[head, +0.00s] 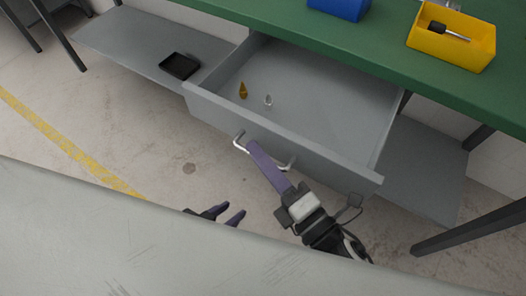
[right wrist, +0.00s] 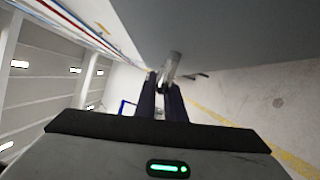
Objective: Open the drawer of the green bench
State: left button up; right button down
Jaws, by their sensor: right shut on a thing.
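The green bench (head: 285,27) stands at the top of the head view. Its grey drawer (head: 330,85) is pulled out, and its inside shows with two small items in it. A metal bar handle (head: 240,142) is on the drawer's front. My right gripper (head: 256,150) is at the handle. In the right wrist view its two purple fingers (right wrist: 163,92) are shut on the handle (right wrist: 172,66). My left gripper (head: 237,214) is low in the head view, away from the drawer, with its two fingertips apart and nothing between them.
A yellow bin (head: 452,48) with a dark-handled tool and a blue bin (head: 340,8) stand on the bench top. A black tray (head: 179,66) lies on the lower shelf (head: 130,45). A pale grey surface (head: 120,235) fills the bottom foreground. The floor left of the drawer is clear.

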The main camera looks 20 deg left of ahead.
jog(key=c, duration=1.8)
grip_release()
jog(key=shift+c, duration=0.2)
jog(key=shift+d, duration=0.1)
jog(key=b+v, duration=0.1)
jog(key=v, duration=0.9)
